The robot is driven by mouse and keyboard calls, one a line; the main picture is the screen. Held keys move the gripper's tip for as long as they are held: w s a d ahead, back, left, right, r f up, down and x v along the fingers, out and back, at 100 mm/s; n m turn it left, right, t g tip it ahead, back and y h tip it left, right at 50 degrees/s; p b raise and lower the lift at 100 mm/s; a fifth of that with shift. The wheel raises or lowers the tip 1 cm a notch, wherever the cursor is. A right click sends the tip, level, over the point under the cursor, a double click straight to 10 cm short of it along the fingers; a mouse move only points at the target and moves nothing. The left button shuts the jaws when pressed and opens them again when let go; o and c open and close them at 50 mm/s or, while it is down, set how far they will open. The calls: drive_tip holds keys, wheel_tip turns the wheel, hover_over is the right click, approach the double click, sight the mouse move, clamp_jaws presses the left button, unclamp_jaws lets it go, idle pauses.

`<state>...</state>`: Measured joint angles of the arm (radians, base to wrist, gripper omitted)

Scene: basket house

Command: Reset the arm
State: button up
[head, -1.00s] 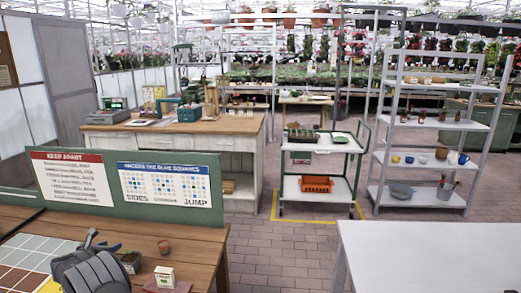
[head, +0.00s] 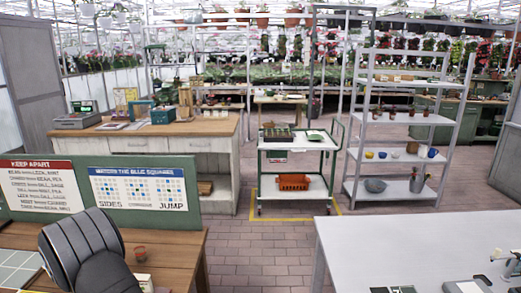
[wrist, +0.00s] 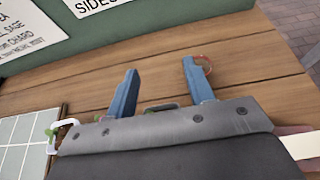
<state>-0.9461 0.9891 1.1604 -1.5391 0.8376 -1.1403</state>
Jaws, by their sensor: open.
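My gripper (wrist: 161,66) shows in the wrist view as two blue fingers spread wide apart, with nothing between them. It is over the brown wooden bench (wrist: 95,85). In the head view my dark grey arm rises at the lower left over the same bench (head: 180,245) and hides the gripper's fingers. A small terracotta pot (head: 140,251) stands on the bench right of my arm. Its reddish rim (wrist: 208,66) shows partly behind the right finger in the wrist view; I cannot tell if they touch.
A green board with signs (head: 137,190) stands along the bench's back edge. A pale tile grid (wrist: 22,150) lies at the left. A grey table (head: 400,245) is at the right, a cart with an orange basket (head: 293,182) behind. Brick floor between is clear.

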drive_tip(key=s+d+y, duration=0.1)
drive_tip(key=s+d, duration=0.2)
drive_tip(key=s, duration=0.4)
drive_tip(key=s+d, duration=0.3)
drive_tip(key=s, duration=0.5)
drive_tip(key=s+a+f, duration=0.3)
drive_tip(key=a+f, duration=0.1)
drive_tip(key=a, duration=0.2)
drive_tip(key=shift+a+f+n, duration=0.2)
drive_tip(key=shift+f+n, duration=0.15)
drive_tip(key=shift+n, duration=0.05)
drive_tip(key=shift+d, duration=0.1)
drive_tip(key=w+d+r, duration=0.4)
drive_tip(key=d+r, duration=0.1)
drive_tip(key=d, duration=0.1)
drive_tip(key=w+a, duration=0.4)
drive_tip(key=w, duration=0.5)
drive_tip(key=shift+a+f+m+h, duration=0.2)
drive_tip(key=shift+m+h, duration=0.1)
drive_tip(key=shift+h, duration=0.1)
drive_tip(key=shift+s+d, duration=0.1)
